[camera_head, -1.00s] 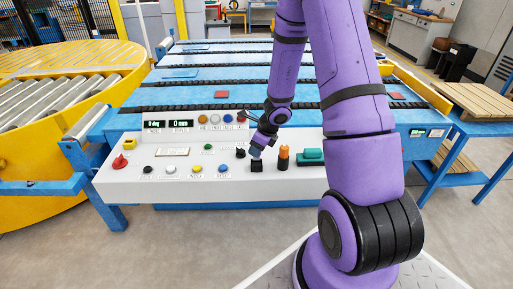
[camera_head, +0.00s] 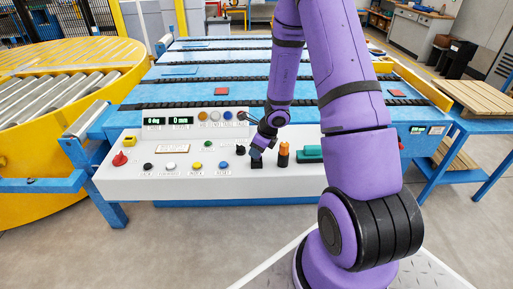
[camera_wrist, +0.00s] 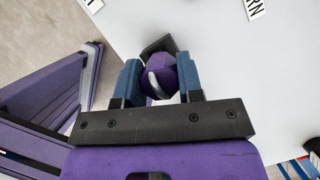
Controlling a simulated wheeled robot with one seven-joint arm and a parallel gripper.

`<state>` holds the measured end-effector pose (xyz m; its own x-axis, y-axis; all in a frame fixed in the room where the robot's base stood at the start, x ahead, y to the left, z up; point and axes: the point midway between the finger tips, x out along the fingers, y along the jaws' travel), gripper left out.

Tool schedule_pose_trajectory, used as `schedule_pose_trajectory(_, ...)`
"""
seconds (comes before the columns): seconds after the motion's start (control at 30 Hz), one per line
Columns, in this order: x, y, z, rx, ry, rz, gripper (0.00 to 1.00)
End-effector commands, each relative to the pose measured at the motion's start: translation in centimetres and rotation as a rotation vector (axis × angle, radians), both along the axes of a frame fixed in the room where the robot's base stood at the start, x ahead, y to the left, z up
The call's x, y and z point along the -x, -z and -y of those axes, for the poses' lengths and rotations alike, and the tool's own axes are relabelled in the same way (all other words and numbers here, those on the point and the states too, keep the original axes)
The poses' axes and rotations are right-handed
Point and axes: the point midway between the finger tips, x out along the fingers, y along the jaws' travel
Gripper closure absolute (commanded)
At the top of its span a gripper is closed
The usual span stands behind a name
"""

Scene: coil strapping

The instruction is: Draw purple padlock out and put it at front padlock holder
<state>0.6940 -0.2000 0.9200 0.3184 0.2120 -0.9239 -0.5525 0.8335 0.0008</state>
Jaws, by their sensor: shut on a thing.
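The purple padlock (camera_wrist: 161,76) is between the blue fingertips of my gripper (camera_wrist: 158,82) in the wrist view, with its pale curved shackle showing. My gripper is shut on it. A black block-like holder (camera_wrist: 159,46) is right beside the padlock; I cannot tell whether the padlock is still inside it. In the head view my gripper (camera_head: 257,153) points down over a small black holder (camera_head: 256,164) on the white control panel (camera_head: 130,181). The padlock cannot be made out there. I cannot tell which holder is the front one.
An orange-topped post (camera_head: 283,150) and a green block (camera_head: 308,153) stand just right of my gripper. A black knob (camera_head: 240,150) is close on its left. Several coloured buttons and a red knob (camera_head: 120,159) are farther left on the panel.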

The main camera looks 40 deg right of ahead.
Motion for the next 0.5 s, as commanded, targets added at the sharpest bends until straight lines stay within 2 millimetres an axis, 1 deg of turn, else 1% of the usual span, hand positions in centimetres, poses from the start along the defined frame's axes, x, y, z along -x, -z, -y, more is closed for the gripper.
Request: schedule_pose_trajectory(0.5,0.0,1.4,0.0,-0.001,0.001,-0.001,1.00)
